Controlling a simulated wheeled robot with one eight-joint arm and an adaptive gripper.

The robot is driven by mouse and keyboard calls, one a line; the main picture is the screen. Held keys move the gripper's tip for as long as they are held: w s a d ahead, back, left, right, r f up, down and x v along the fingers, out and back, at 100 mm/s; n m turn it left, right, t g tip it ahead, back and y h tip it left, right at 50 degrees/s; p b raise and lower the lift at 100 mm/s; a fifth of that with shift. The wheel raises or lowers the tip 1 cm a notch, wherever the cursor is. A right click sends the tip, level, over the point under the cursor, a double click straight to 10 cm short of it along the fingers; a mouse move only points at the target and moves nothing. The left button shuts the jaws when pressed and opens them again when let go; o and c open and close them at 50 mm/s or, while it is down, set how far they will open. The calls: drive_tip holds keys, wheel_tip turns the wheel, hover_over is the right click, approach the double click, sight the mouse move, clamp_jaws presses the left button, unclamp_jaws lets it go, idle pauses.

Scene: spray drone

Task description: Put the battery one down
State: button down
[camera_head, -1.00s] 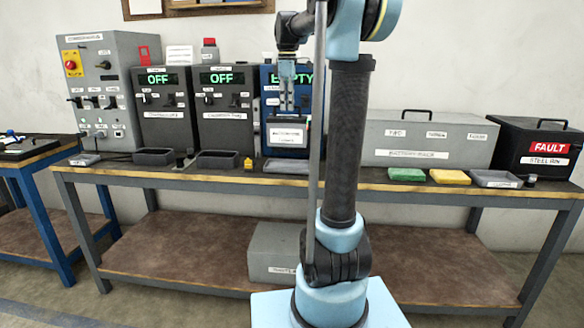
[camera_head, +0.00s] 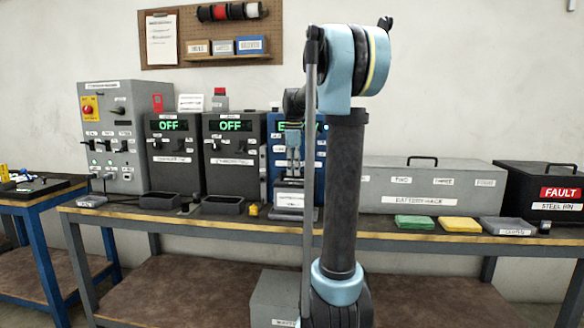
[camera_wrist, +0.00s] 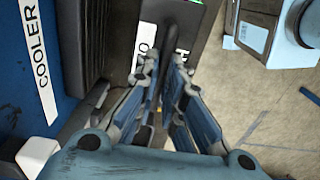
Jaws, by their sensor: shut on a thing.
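My gripper (camera_head: 293,160) points down in front of the blue unit at the back of the bench. Its fingers are shut on a grey block with a white label, which I take as battery one (camera_head: 289,199); the label is too small to read. The block hangs upright just above or on the bench's grey tray; I cannot tell whether it touches. In the wrist view my fingers (camera_wrist: 166,75) close around a dark labelled body, and the contact is partly hidden. The blue unit (camera_head: 320,150) has a green display partly covered by my arm.
Two grey units (camera_head: 175,180) reading OFF stand to the left, with dark trays (camera_head: 222,206) before them. A long grey battery rack (camera_head: 425,172) and a black fault bin (camera_head: 540,172) stand right. Green (camera_head: 414,222) and yellow (camera_head: 459,225) pads lie along the front edge.

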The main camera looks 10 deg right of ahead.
drive_tip(key=shift+f, duration=1.4)
drive_tip(key=c, duration=1.7)
unclamp_jaws()
wheel_tip(320, 180, up, 12)
drive_tip(key=s+f+m+t, duration=0.2)
drive_tip(key=s+f+m, duration=1.2)
drive_tip(key=s+f, duration=1.8)
drive_tip(key=s, duration=0.3)
drive_tip(key=shift+a+f, duration=0.15)
drive_tip(key=shift+f, duration=0.25)
